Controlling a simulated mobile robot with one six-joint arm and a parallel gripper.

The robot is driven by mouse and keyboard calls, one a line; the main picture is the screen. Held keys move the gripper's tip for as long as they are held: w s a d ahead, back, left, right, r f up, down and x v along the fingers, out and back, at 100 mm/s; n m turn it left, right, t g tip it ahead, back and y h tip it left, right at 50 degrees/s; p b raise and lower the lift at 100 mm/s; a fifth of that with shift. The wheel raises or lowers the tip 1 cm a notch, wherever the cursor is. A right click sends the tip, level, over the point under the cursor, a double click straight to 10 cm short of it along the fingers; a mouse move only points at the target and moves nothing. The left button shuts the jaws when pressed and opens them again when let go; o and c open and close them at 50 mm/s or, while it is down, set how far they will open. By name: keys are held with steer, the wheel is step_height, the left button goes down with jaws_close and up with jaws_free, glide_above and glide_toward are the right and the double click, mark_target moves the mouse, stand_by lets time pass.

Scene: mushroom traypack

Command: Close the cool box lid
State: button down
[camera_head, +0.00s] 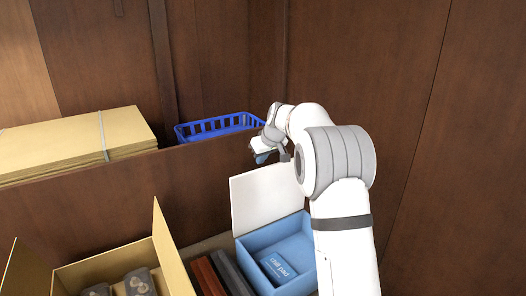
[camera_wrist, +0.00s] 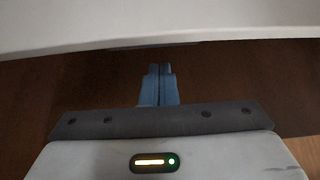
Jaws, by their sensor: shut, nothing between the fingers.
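The cool box (camera_head: 241,250) is a light blue box in the head view, right of centre at the bottom. Its lid (camera_head: 262,200) stands up from the back edge, open, with its white inner face showing. A blue chill pad (camera_head: 282,262) lies inside the box. My gripper (camera_head: 262,158) is behind and above the lid's top edge, partly hidden by my wrist. In the wrist view the blue fingers (camera_wrist: 159,86) are together with nothing between them. A large pale surface (camera_wrist: 150,22) spans the top of that view, probably the lid.
A blue basket (camera_head: 217,126) sits on the ledge behind, left of my gripper. A strapped stack of cardboard (camera_head: 80,145) lies farther left. A cardboard box with open flaps (camera_head: 110,264) holds dark trays. Brown and grey slabs (camera_head: 220,272) stand between the boxes.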

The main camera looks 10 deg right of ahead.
steer(key=shift+s+d+f, duration=0.15)
steer(key=shift+s, duration=0.25)
steer(key=shift+s+d+f, duration=0.1)
steer(key=shift+s+d, duration=0.05)
steer(key=shift+s, duration=0.2)
steer(key=shift+s+d+f+b, duration=0.2)
steer(key=shift+s+b, duration=0.15)
steer(key=shift+b, duration=0.8)
steer(key=shift+s+r, duration=0.15)
steer(key=shift+r, duration=0.05)
steer(key=shift+s+t+b, duration=0.15)
steer(key=shift+t+b, duration=0.15)
steer(key=shift+b, duration=0.15)
